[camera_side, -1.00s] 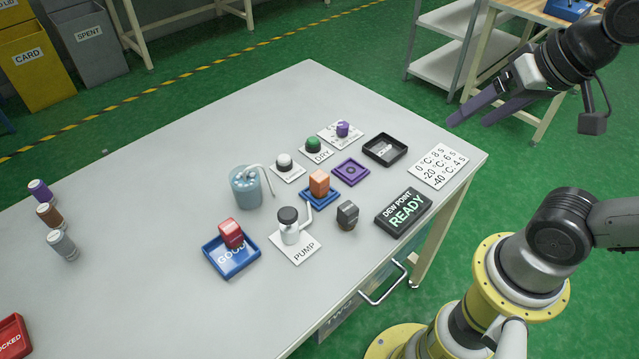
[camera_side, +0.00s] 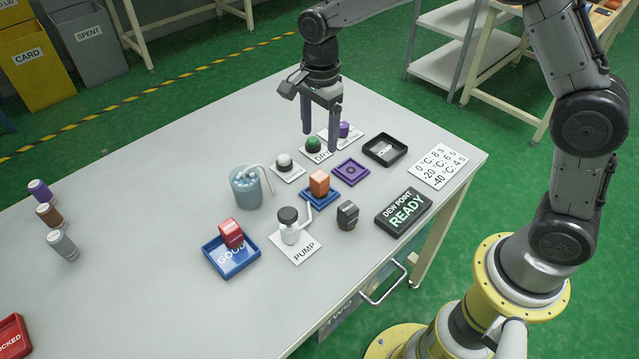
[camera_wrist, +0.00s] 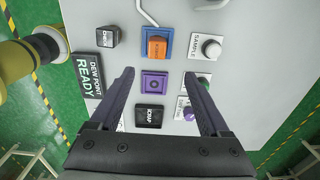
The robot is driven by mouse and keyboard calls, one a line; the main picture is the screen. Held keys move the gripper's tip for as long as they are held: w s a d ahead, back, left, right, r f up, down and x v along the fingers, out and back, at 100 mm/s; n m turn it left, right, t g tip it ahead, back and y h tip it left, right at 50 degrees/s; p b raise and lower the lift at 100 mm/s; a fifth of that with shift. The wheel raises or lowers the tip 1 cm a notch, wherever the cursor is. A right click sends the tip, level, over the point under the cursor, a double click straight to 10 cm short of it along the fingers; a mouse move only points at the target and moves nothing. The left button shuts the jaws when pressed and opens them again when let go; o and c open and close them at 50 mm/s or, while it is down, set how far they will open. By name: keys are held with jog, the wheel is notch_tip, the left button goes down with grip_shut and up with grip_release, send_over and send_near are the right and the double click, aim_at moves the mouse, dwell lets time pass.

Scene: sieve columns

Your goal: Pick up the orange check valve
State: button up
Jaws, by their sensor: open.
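The orange check valve (camera_side: 319,182), a small orange block, sits on a blue square tray (camera_side: 333,201) in the middle of the table. In the wrist view the orange block (camera_wrist: 156,47) shows at the top centre, on its blue tray (camera_wrist: 169,35), beyond my fingertips. My gripper (camera_side: 319,140) points down above the back part of the table, behind the block and apart from it. In the wrist view the fingers of my gripper (camera_wrist: 159,74) are spread with nothing held between them.
A purple square plate (camera_wrist: 146,88) lies between the fingers in the wrist view.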

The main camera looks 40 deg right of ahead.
aim_at(320, 176)
jog(key=f, duration=1.4)
jog(key=shift+s+a+f, duration=0.15)
jog(key=shift+s+f, duration=0.05)
jog(key=shift+f, duration=0.05)
jog(key=shift+c, duration=0.2)
grip_shut()
